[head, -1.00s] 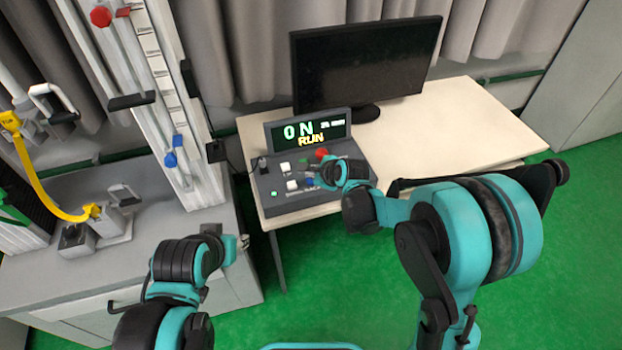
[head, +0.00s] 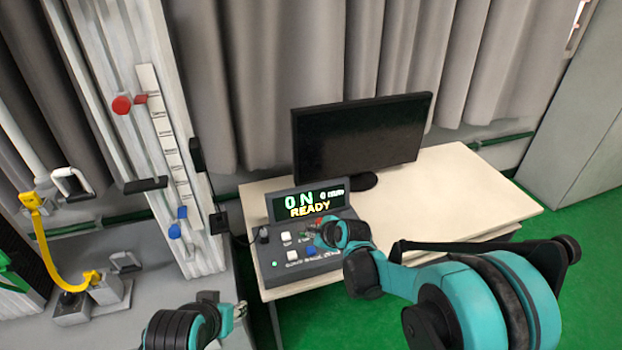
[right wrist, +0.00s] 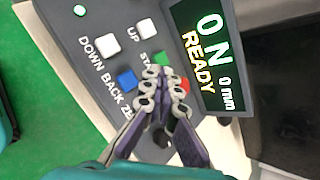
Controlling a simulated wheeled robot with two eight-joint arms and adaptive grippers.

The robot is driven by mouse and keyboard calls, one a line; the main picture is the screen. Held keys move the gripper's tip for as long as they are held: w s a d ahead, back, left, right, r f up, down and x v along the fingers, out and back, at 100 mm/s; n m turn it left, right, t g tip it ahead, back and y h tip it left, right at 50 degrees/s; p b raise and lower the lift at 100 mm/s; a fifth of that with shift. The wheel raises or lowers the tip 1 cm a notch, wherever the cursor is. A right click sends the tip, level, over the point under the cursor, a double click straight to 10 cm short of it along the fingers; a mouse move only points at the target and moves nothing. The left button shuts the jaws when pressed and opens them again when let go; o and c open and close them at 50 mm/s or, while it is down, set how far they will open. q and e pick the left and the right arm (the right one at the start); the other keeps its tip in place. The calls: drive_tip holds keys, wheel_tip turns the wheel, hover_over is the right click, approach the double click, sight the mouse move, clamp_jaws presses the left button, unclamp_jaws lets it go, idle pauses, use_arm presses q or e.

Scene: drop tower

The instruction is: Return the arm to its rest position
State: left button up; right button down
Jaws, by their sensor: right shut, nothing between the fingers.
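My right gripper (head: 308,232) is over the button area of the grey control console (head: 262,262). In the right wrist view the gripper (right wrist: 150,72) is shut and empty, its fingertips close to the green button (right wrist: 166,61); I cannot tell whether they touch it. The blue button (right wrist: 126,79) lies beside the fingers, and the red button (right wrist: 184,85) is partly hidden behind them. The console display (head: 308,203) reads ON, READY and 0 mm. My left gripper (head: 240,310) is low in the head view, and its finger state is unclear.
A black monitor (head: 360,137) stands behind the console on the pale table (head: 480,190). The drop tower (head: 150,130) with red and blue knobs rises at left, beside a yellow curved part (head: 48,250). The table's right side is clear.

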drive_tip(key=s+d+r+n+h, duration=0.1)
drive_tip(key=s+d+r+n, duration=0.1)
drive_tip(key=s+d+n, duration=0.3)
drive_tip(key=s+d+r+n+h, duration=0.2)
drive_tip(key=s+d+n, duration=0.4)
drive_tip(key=s+n, duration=0.3)
drive_tip(key=s+d+r+n+g+h, duration=0.1)
drive_tip(key=s+d+r+n, duration=0.2)
drive_tip(key=s, duration=1)
drive_tip(key=d+n, duration=0.3)
drive_tip(key=n, duration=0.1)
drive_tip(key=shift+s+d+r+h, duration=0.25)
drive_tip(key=shift+s+r+h, duration=0.05)
drive_tip(key=shift+r, duration=0.05)
